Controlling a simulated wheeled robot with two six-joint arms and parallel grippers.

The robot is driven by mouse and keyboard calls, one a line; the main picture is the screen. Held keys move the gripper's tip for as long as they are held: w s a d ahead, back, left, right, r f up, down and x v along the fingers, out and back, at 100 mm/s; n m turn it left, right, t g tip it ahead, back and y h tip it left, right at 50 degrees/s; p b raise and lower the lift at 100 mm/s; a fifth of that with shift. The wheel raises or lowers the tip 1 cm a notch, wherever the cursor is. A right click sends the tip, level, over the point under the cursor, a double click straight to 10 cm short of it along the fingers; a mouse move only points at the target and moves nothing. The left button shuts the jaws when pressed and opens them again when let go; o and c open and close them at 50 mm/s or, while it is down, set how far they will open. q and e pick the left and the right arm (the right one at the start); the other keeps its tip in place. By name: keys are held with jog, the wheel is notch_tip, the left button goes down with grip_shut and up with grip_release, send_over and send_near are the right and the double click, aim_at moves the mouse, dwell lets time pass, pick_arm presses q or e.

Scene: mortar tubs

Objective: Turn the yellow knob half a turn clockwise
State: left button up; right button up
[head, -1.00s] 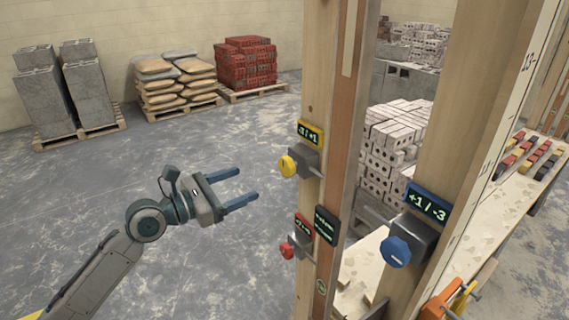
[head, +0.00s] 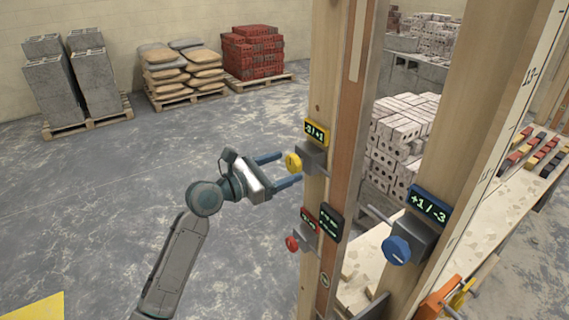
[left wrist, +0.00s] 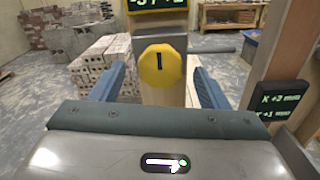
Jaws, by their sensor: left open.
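The yellow knob (head: 293,162) sits on a grey box on the near wooden post, under a small yellow-framed display (head: 316,132). In the left wrist view the yellow knob (left wrist: 161,68) faces me, with a dark mark upright on its face. My left gripper (head: 284,169) is open, its blue fingers pointing at the knob. In the left wrist view the fingers of my left gripper (left wrist: 160,85) stand on either side of the knob, with gaps on both sides. I cannot tell whether the fingertips reach level with it. My right gripper is not in view.
A red knob (head: 292,243) sits below on the same post, beside a dark display (head: 331,222). A blue knob (head: 397,250) is on the post to the right. Pallets of blocks, bags and red bricks (head: 252,52) stand behind. The floor at left is clear.

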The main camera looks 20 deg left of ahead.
pick_arm(q)
jog(key=shift+w+d, duration=0.3)
jog(key=shift+w, duration=0.05)
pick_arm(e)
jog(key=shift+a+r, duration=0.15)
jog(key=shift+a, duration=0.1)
pick_arm(q)
jog(key=c, duration=1)
jog(key=shift+m, duration=0.4)
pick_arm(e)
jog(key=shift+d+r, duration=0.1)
